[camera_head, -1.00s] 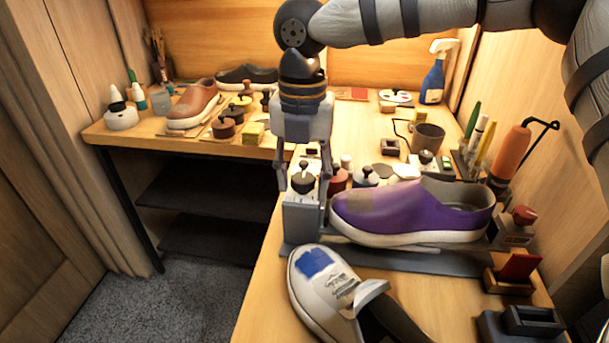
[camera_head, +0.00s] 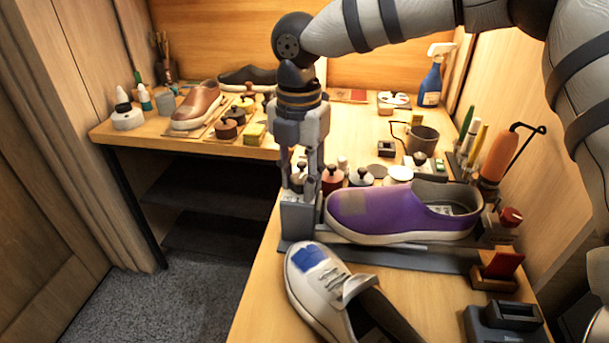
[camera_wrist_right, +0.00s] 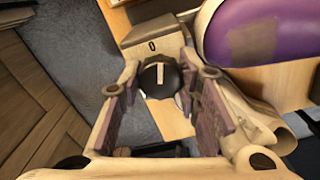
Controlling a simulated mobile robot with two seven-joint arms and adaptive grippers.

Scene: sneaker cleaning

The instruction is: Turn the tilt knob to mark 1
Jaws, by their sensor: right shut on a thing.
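The tilt knob (camera_wrist_right: 160,76) is round and black with a pale pointer bar. In the right wrist view its pointer faces roughly towards the printed 0 mark (camera_wrist_right: 152,46) on the grey stand block. My right gripper (camera_head: 300,188) points down over the stand (camera_head: 297,222), with its fingers closed on the knob's two sides. The fingers largely hide the knob in the head view. Mark 1 cannot be made out. A purple shoe (camera_head: 405,213) lies sideways on the stand, to the right of the knob. My left gripper is not in view.
A white sneaker (camera_head: 318,285) with a blue patch lies in front of the stand. Jars (camera_head: 361,177) stand close behind it. A grey mug (camera_head: 423,140) and an orange-handled tool (camera_head: 501,153) are further right. Open floor (camera_head: 205,290) is on the left.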

